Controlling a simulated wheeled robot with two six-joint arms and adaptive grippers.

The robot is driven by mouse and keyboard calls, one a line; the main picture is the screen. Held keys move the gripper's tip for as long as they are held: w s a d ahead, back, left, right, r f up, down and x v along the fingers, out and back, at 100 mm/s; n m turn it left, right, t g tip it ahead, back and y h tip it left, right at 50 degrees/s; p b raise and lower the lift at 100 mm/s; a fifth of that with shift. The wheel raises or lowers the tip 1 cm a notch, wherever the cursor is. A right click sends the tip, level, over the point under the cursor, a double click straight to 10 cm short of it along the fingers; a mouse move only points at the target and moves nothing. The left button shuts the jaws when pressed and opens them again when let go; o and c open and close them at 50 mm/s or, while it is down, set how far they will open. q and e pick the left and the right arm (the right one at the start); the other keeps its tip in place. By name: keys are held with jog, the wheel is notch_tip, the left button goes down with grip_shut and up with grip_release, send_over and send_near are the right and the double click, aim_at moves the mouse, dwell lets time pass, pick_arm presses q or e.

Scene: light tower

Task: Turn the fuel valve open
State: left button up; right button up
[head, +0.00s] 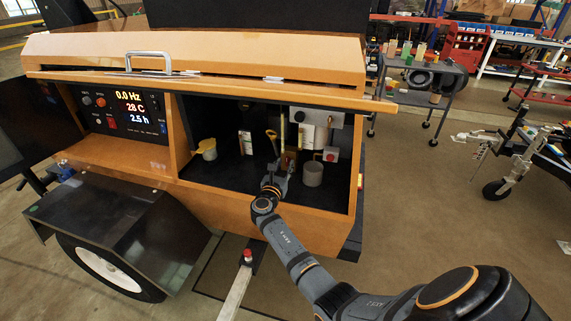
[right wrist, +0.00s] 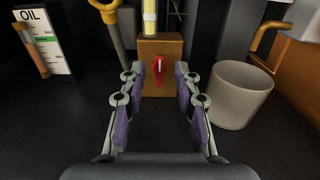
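The fuel valve is a small red handle (right wrist: 159,66) on the front of a brown-orange block (right wrist: 159,84), below a pale yellow tube, in the right wrist view. The handle looks roughly upright. My right gripper (right wrist: 158,80) is open, its two purple-padded fingers spread to either side of the handle and apparently short of it. In the head view my right gripper (head: 275,180) reaches into the open compartment of the orange generator trailer (head: 160,185) and largely hides the valve. My left gripper is not in view.
A grey cylinder (right wrist: 240,95) stands close right of the gripper. A yellow dipstick handle (right wrist: 105,12) and an oil level chart (right wrist: 45,40) are on the left. A control panel (head: 125,112) with lit readouts is left of the compartment. The compartment floor in front is clear.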

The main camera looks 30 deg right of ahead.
jog(key=shift+w+d, duration=0.35)
jog(key=shift+d, duration=0.05)
jog(key=shift+w+d, duration=0.25)
jog(key=shift+d, duration=0.05)
grip_shut()
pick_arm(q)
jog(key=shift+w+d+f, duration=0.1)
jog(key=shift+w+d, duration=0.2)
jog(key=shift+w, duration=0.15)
